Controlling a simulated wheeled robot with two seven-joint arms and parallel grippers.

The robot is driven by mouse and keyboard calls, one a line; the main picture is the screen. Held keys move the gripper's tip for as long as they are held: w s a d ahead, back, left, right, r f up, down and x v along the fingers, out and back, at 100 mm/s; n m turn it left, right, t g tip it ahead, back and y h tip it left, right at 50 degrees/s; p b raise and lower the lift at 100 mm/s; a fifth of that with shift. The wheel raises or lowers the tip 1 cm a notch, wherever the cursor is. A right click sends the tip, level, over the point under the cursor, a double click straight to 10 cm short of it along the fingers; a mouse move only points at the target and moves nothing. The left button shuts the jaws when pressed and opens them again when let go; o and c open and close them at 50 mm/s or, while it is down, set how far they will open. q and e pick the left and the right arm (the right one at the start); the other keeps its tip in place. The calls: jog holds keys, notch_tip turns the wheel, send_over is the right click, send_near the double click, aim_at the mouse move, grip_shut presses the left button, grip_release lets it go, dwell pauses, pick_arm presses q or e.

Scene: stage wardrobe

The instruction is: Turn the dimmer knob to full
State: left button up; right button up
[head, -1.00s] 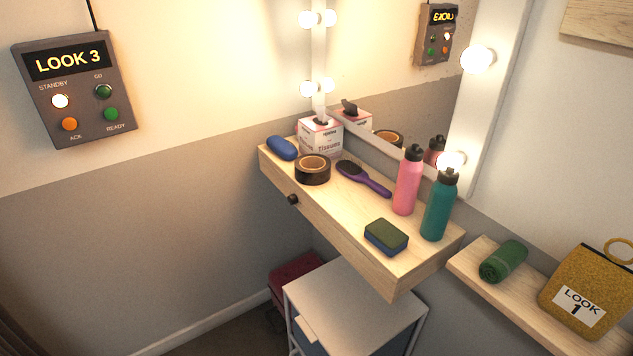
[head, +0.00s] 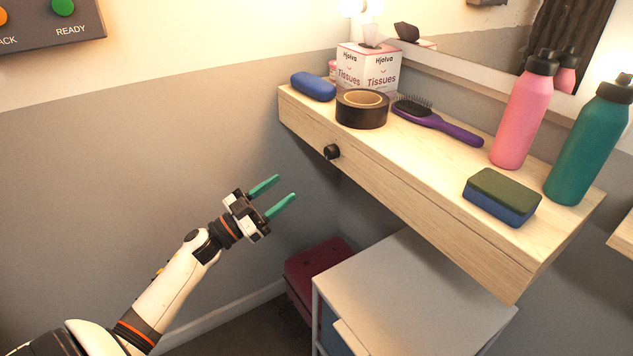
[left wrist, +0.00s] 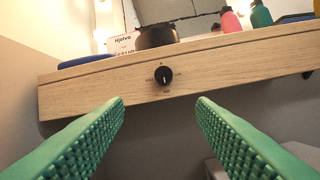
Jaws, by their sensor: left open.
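The dimmer knob (head: 332,152) is a small black round knob on the front face of the wooden shelf (head: 430,212), near its left end. In the left wrist view the knob (left wrist: 163,75) shows a light pointer line near vertical and small marks around it; the lettering is too small to read. My left gripper (head: 280,192) is open and empty, below and left of the knob in the head view, apart from it. In the left wrist view its green fingers (left wrist: 160,102) are spread, with the knob ahead between and above their tips. My right gripper is not in view.
On the shelf stand a blue case (head: 313,86), black tape roll (head: 361,112), tissue box (head: 368,70), purple hairbrush (head: 440,122), sponge (head: 502,197), pink bottle (head: 522,115) and teal bottle (head: 590,145). Below is a white cabinet (head: 410,285). Space before the knob is clear.

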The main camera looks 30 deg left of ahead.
aim_at(327, 155)
pick_arm(q)
jog(key=shift+h, duration=0.3)
jog(key=x, duration=1.2)
jog(key=shift+s+d+r, duration=0.1)
jog(key=shift+s+r, duration=0.05)
jog(key=shift+r, duration=0.25)
jog(key=shift+c, duration=0.2)
jog(key=shift+m, duration=0.3)
jog(key=c, duration=0.9)
